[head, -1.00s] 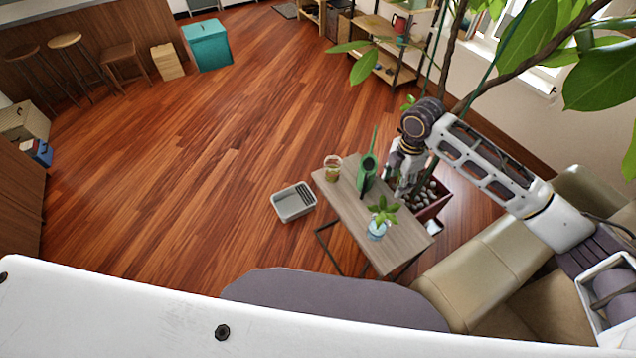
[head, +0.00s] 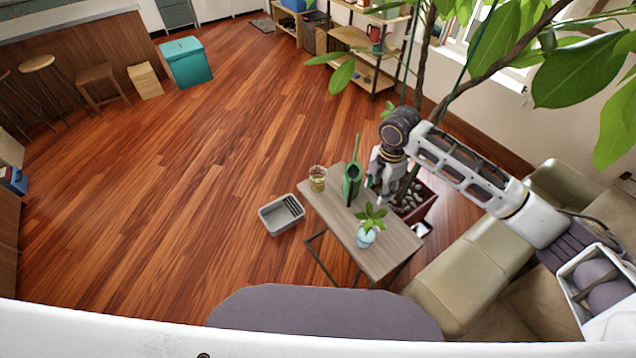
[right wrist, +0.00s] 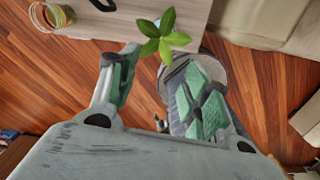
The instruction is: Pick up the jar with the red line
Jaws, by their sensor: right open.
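A glass jar (head: 318,178) stands upright at the far left corner of the small side table (head: 392,262). It also shows at the top left of the right wrist view (right wrist: 52,16), with coloured bands; a reddish line on it is hard to make out. My right gripper (head: 378,190) is open and empty over the table's right side, beyond the watering can from the jar and apart from it. Its two spread fingers (right wrist: 155,78) show in the right wrist view. My left gripper is not in view.
A green watering can (head: 351,184) stands between jar and right gripper. A small plant in a blue-white pot (head: 366,238) stands nearer the front. A grey tray (head: 281,214) lies on the floor left of the table. A sofa (head: 470,260) and large plant crowd the right.

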